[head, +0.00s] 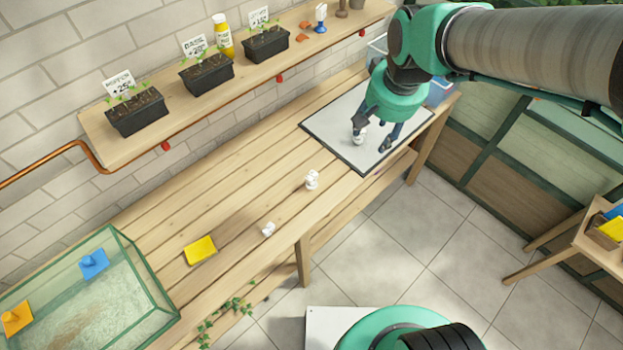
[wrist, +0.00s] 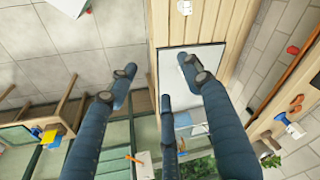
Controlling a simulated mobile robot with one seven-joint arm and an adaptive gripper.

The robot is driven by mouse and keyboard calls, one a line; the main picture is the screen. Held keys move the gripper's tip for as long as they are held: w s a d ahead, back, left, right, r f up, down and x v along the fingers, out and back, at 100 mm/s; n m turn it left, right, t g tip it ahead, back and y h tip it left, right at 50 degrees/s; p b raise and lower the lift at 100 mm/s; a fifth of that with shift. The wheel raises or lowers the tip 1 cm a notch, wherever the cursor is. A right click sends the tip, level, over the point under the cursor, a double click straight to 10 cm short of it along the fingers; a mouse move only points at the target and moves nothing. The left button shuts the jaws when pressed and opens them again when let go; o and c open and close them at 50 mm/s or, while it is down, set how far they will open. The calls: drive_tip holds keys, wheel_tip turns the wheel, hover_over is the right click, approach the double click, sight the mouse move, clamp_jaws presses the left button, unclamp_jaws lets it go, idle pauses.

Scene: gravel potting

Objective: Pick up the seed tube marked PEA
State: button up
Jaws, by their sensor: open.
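Small white tube-like things stand or lie on the bench: one on the pale mat (head: 335,122), between or beside my fingertips, a white piece (head: 358,138); another upright (head: 312,179) near the bench's front edge; a smaller one (head: 268,229) further left. No label can be read, so I cannot tell which is marked PEA. My gripper (head: 373,133) is open and points down over the mat. In the wrist view my gripper (wrist: 160,78) has its fingers spread with nothing visibly held; a white thing (wrist: 184,7) shows on the bench at the top.
A yellow piece (head: 200,250) lies on the slatted bench. A green-edged glass tank (head: 150,285) stands at its left end, with blue (head: 94,264) and orange (head: 17,317) pieces. A wall shelf (head: 185,108) holds seedling trays and a yellow bottle (head: 223,36). The bench's middle is mostly clear.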

drive_tip(key=w+a+f+g, duration=0.2)
drive_tip(key=w+a+f, duration=0.5)
drive_tip(key=f, duration=0.3)
drive_tip(key=m+g+p, duration=0.1)
drive_tip(key=p, duration=0.1)
hover_over(312, 176)
wheel_tip(312, 176, down, 13)
drive_tip(key=shift+a+h, duration=0.1)
drive_tip(key=shift+h, duration=0.2)
drive_tip(key=shift+f, duration=0.15)
drive_tip(key=shift+f+b, duration=0.8)
drive_tip(key=shift+f, duration=3.35)
drive_tip(key=shift+f, duration=0.1)
drive_tip(key=shift+w+f+b, duration=0.1)
drive_tip(key=shift+f+b, duration=0.5)
drive_tip(key=shift+f, duration=1.9)
